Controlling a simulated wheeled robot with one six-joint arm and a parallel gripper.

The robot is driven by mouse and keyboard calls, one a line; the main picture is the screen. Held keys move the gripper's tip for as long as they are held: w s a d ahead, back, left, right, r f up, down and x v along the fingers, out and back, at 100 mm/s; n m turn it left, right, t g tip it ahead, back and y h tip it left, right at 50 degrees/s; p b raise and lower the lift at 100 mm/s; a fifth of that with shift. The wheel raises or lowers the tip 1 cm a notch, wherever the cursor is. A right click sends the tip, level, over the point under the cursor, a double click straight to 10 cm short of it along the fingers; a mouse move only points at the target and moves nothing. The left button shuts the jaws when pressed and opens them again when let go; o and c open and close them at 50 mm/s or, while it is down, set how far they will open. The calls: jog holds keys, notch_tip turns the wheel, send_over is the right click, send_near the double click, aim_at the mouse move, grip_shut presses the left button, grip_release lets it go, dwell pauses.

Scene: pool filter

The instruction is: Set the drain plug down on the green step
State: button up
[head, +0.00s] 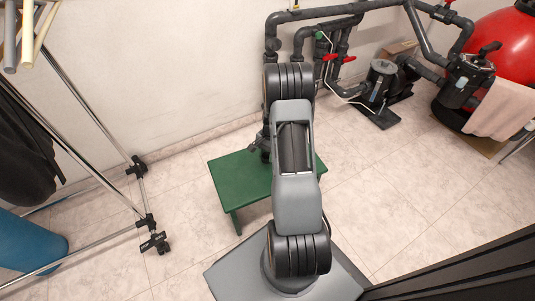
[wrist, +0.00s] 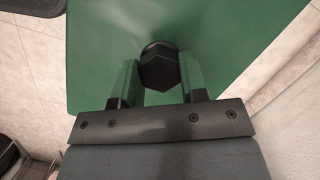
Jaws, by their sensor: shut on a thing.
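The green step (head: 232,177) stands on the tiled floor close to the wall, partly hidden behind my arm in the head view. In the wrist view the green step (wrist: 215,28) fills most of the background. The drain plug (wrist: 158,68) is a black piece with a hexagonal head. My gripper (wrist: 160,75) is shut on the plug, with one finger on each side of it. The plug is over the step's top; I cannot tell whether it touches the surface. In the head view the plug and most of my gripper are hidden by my arm.
A metal rack (head: 95,130) on wheels stands at the left, with a blue roll (head: 32,243) by it. Grey pipes (head: 345,20), a pump (head: 382,82) and a red tank (head: 503,45) stand at the back right. The floor right of the step is clear.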

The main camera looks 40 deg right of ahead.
aim_at(267, 154)
jog(key=shift+f+b, duration=0.45)
jog(key=shift+f, duration=0.4)
jog(key=o, duration=1.2)
jog(key=shift+p+v, duration=1.9)
jog(key=shift+v, duration=0.65)
jog(key=shift+r, duration=0.1)
